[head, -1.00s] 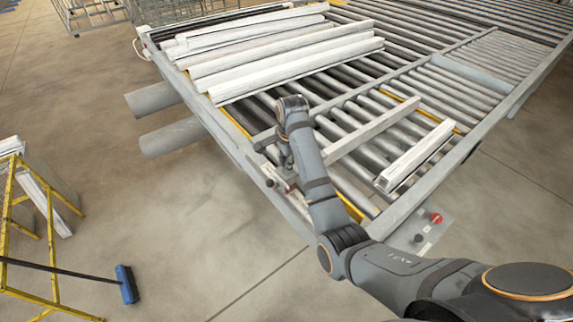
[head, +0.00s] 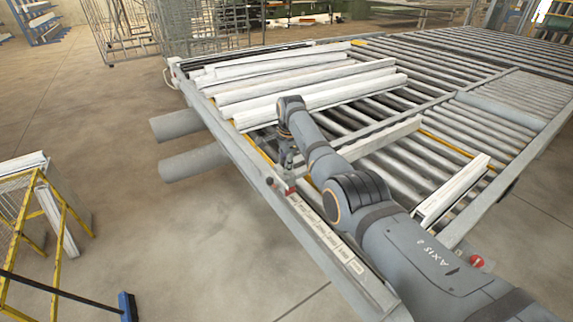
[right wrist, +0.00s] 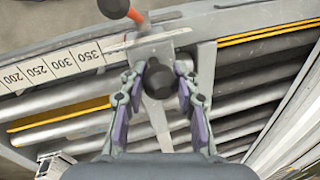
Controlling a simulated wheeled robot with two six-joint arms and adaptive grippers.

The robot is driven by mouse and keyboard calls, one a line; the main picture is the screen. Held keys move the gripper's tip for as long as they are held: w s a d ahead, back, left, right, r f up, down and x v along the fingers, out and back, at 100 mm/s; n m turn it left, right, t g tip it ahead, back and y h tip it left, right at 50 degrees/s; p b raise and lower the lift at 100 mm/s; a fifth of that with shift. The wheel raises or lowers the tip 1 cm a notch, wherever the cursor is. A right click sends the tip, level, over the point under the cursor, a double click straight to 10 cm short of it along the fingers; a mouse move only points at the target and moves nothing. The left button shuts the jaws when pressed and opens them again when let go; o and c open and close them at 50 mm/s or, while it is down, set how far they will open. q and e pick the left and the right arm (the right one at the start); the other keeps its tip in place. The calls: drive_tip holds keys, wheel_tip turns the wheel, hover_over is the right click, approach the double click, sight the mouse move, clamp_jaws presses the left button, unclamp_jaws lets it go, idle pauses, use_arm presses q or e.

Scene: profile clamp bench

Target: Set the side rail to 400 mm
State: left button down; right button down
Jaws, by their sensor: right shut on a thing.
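The side rail (head: 388,137) is a long grey bar lying across the rollers, between the white profile stack and a single white profile. My right gripper (right wrist: 160,90) is shut on a dark round knob (right wrist: 158,79) of the rail's carriage, with purple-padded fingers on either side. In the head view, the gripper (head: 287,155) is over the near frame edge. A white scale (right wrist: 50,68) shows 200 to 350; the carriage plate covers it just past 350, so the exact reading cannot be told. My left gripper is not in view.
The white profile stack (head: 305,88) lies at the left of the roller table; a single white profile (head: 452,190) lies at right. A red button (head: 476,262) is on the frame. A yellow stand (head: 58,235) and a blue broom (head: 128,306) are on the floor at left.

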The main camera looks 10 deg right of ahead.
drive_tip(key=shift+w+r, duration=0.2)
drive_tip(key=shift+r, duration=0.15)
drive_tip(key=c, duration=1.3)
unclamp_jaws()
drive_tip(key=o, duration=0.3)
drive_tip(key=shift+w+a+f, duration=0.15)
drive_tip(key=shift+f, duration=0.05)
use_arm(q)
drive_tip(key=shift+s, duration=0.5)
use_arm(e)
drive_tip(key=r, duration=0.4)
drive_tip(key=s+r, duration=0.1)
drive_tip(key=r, duration=0.2)
drive_tip(key=s+r, duration=0.1)
drive_tip(key=r, duration=0.3)
drive_tip(key=shift+s+r, duration=0.2)
drive_tip(key=shift+r, duration=0.15)
